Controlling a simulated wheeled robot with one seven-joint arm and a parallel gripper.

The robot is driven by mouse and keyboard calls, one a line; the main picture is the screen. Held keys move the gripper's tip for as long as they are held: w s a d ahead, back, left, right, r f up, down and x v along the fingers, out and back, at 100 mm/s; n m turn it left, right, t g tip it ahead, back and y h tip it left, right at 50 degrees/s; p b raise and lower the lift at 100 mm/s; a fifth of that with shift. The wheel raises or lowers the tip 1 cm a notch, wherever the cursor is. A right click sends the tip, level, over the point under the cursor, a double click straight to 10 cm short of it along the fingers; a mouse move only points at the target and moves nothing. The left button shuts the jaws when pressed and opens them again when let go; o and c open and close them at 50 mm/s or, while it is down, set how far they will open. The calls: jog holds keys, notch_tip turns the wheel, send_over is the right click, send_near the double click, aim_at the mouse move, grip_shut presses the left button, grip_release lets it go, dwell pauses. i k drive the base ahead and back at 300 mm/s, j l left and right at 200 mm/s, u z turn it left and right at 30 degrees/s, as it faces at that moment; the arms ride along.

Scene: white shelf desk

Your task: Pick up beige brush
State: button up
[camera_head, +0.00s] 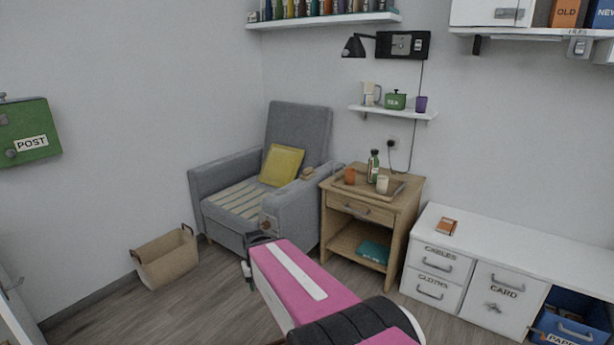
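A small beige-brown object (307,173), which looks like the beige brush, lies on the right armrest of the grey armchair (218,177). It is small in the head view, so its bristles and handle cannot be made out. My gripper (248,272) is at the end of my pink and white arm, in front of the armchair and lower in the picture than the brush. It is well apart from the brush. The gripper is small and partly hidden behind my arm, so its finger opening cannot be told.
A wooden side table (404,197) with a tray, bottle and cups stands right of the armchair. A yellow cushion (281,165) lies on the seat. A white cabinet (500,245) stands at right. Floor between basket and arm is clear.

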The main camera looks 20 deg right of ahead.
aim_at(308, 174)
jog(key=z, duration=0.6)
jog(key=i+l+z, duration=0.1)
jog(key=i+z, duration=0.65)
jog(key=i, duration=0.15)
